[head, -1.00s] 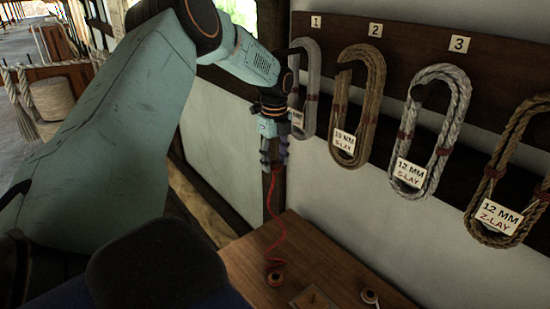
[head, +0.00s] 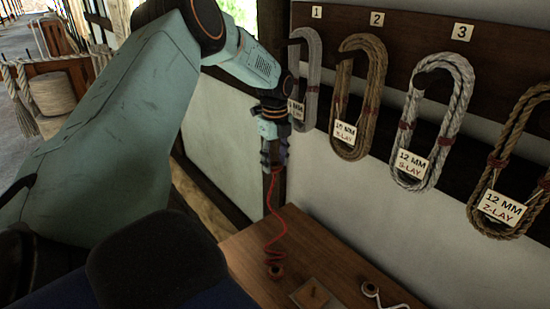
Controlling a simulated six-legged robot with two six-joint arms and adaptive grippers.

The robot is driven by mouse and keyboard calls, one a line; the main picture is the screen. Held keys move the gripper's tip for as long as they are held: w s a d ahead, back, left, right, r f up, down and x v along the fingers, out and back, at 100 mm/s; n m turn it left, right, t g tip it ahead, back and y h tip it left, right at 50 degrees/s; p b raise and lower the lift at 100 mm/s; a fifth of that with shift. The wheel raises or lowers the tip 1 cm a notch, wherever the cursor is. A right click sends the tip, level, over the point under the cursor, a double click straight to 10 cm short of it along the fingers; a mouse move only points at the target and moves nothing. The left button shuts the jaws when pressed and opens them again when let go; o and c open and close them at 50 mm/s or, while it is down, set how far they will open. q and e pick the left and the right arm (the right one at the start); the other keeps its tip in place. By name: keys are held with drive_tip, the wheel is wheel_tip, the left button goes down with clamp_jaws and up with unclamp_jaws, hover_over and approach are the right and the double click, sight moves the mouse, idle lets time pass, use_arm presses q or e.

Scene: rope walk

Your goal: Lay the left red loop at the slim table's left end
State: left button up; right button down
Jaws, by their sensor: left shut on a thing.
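My left gripper (head: 273,160) is shut on the upper end of a red cord (head: 272,212), which I take for the red loop. The cord hangs down in wavy coils to a small round reel or spool (head: 275,271) on the wooden table (head: 330,255). The gripper is above the table's far left part, clear of its top. Whether the held end forms a closed loop is too small to tell. My right gripper is not in view.
A small wooden block with a peg (head: 315,297) and a spool with white cord (head: 371,290) stand on the table. Numbered rope coils (head: 430,120) hang on the wall board at right. A large twine spool (head: 52,94) stands at the far left.

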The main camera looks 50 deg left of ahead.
use_arm(q)
drive_tip(key=shift+f+b, duration=1.05)
drive_tip(key=shift+f, duration=1.05)
drive_tip(key=b, duration=1.1)
approach(275, 236)
drive_tip(key=shift+f+b, duration=3.2)
drive_tip(key=o, duration=0.9)
wheel_tip(275, 236, up, 12)
drive_tip(key=shift+r, duration=0.1)
